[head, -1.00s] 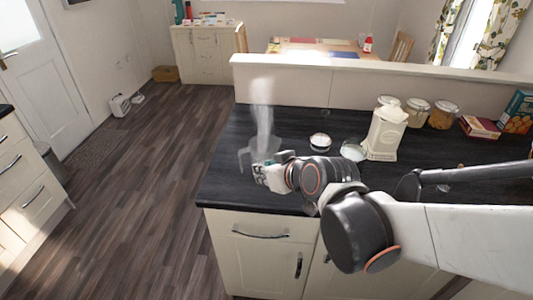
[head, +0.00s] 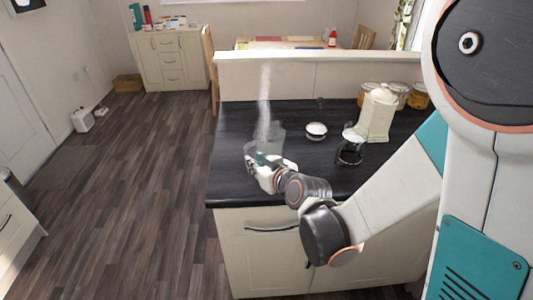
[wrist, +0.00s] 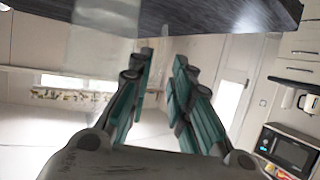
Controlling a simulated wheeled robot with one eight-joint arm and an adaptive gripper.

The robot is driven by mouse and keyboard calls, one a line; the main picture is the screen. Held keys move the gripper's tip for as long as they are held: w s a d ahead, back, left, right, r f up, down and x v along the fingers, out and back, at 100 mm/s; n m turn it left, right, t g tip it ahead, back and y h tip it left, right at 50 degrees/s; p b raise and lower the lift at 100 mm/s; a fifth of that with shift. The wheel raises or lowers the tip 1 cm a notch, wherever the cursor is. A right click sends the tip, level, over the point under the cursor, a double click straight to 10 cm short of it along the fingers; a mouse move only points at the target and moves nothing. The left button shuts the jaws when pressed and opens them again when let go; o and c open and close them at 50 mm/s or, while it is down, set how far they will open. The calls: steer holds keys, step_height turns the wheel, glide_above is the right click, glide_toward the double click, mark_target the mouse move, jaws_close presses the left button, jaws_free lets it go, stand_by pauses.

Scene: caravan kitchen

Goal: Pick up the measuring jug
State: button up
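A clear, see-through jug, apparently the measuring jug (head: 268,139), stands near the left end of the dark worktop in the head view. Its outline is faint, and its lower part is behind my gripper (head: 258,165). A pale, translucent upright shape rises above it; I cannot tell what that is. My gripper is level with the jug at its near side. In the wrist view my gripper (wrist: 164,58) has its two teal-padded fingers apart with nothing clearly between them. A translucent surface, probably the jug (wrist: 106,18), shows above and left of the fingertips. Contact cannot be told.
A raised ledge (head: 300,66) backs the worktop. The floor (head: 130,190) to the left is clear.

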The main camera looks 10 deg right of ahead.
steer(key=b+x, duration=0.1)
steer(key=x, duration=0.4)
steer(key=b+x, duration=0.1)
steer(key=x, duration=0.2)
steer(key=shift+w+a+r+b, duration=0.1)
steer(key=shift+w+r+b, duration=0.1)
steer(key=shift+w+b, duration=0.15)
steer(key=shift+s+r, duration=0.1)
steer(key=shift+s, duration=0.05)
steer(key=shift+c, duration=0.4)
jaws_close()
